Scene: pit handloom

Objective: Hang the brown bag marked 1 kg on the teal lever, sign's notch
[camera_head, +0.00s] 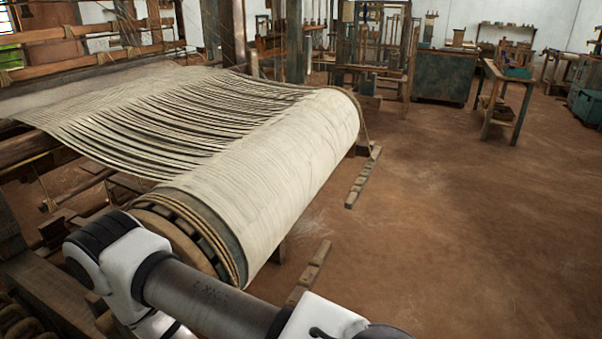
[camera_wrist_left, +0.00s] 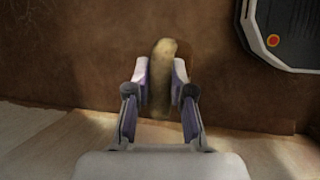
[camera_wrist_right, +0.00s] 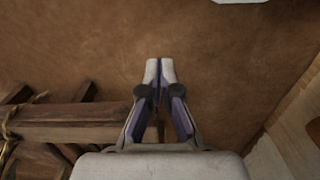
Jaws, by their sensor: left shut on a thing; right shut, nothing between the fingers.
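In the left wrist view my left gripper (camera_wrist_left: 160,88) is shut on a tan-brown, rounded, elongated thing (camera_wrist_left: 163,60), which stands out past the fingertips. No 1 kg mark shows on it, so I cannot tell from this view whether it is the brown bag. In the right wrist view my right gripper (camera_wrist_right: 160,70) is shut and empty, over brown floor. Neither gripper shows in the head view. I do not see the teal lever or its sign's notch in any view.
A large warp-wound beam (camera_head: 275,165) of the loom fills the middle of the head view. Wooden beams (camera_wrist_right: 75,122) lie at lower left in the right wrist view. A bench (camera_head: 500,85) stands far back. Open earth floor (camera_head: 460,210) lies to the right.

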